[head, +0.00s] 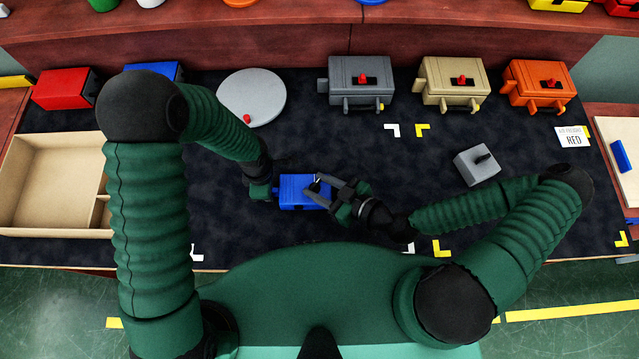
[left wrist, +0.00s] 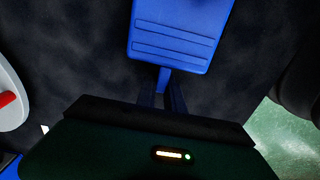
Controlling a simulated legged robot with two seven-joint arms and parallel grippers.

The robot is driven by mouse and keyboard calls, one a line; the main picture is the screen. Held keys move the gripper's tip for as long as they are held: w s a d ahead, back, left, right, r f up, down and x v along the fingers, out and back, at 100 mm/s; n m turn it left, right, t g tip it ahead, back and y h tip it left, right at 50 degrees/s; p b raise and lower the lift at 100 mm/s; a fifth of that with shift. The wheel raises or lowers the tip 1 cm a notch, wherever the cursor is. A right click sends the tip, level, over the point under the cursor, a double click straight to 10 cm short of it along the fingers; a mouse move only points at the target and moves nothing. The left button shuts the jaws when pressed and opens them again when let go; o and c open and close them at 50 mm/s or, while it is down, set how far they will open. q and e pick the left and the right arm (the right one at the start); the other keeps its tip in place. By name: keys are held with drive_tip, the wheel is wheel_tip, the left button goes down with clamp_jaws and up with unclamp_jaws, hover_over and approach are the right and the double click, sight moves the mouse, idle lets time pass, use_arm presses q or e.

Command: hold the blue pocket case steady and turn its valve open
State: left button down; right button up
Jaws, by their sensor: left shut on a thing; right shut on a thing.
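The blue pocket case (head: 298,193) lies on the dark mat in front of my body, between my two grippers. It also shows in the left wrist view (left wrist: 180,30), with ridges across its face and a narrow tab at its near end. My left gripper (head: 274,192) is shut on the case at its left end; in the left wrist view its fingers (left wrist: 163,98) close around the tab. My right gripper (head: 318,184) reaches over the case from the right, its fingertips shut on a small part on top, apparently the valve. The fingers mostly hide that part, so its angle is unclear.
A grey box with a black lever (head: 477,165) lies to the right. Grey (head: 361,82), tan (head: 453,83) and orange (head: 538,85) cases stand at the back. A round grey disc (head: 251,97) and a wooden tray (head: 48,233) are left.

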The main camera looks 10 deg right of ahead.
drive_tip(key=shift+a, duration=0.1)
drive_tip(key=o, duration=1.4)
drive_tip(key=shift+w, duration=0.1)
